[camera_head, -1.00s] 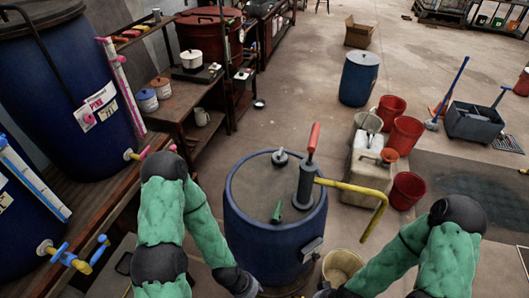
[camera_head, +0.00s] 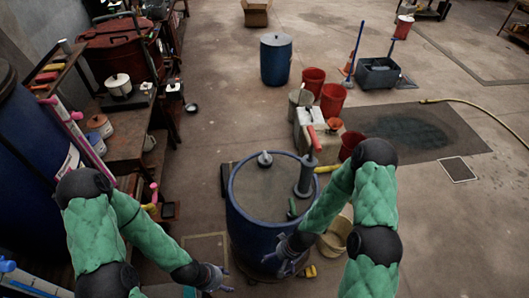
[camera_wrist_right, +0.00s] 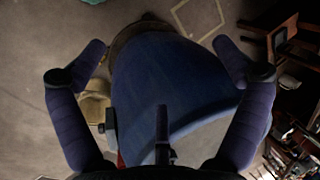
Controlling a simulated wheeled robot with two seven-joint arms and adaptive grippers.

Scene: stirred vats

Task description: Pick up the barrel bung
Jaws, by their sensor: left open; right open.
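The blue barrel (camera_head: 258,228) stands in front of me with a grey top. A small grey capped plug (camera_head: 265,158) sits at the far side of its top, and a small green piece (camera_head: 292,207) lies near the right front; I cannot tell surely which is the bung. My left gripper (camera_head: 222,280) is open, low at the barrel's left front. My right gripper (camera_head: 284,264) is at the barrel's front side; in the right wrist view its open fingers (camera_wrist_right: 160,48) spread either side of the barrel.
A beige bucket (camera_head: 335,238) stands right of the barrel. Behind are a pale jerrycan (camera_head: 310,128), red buckets (camera_head: 332,100) and another blue drum (camera_head: 276,62). A bench (camera_head: 125,135) with pots lines the left.

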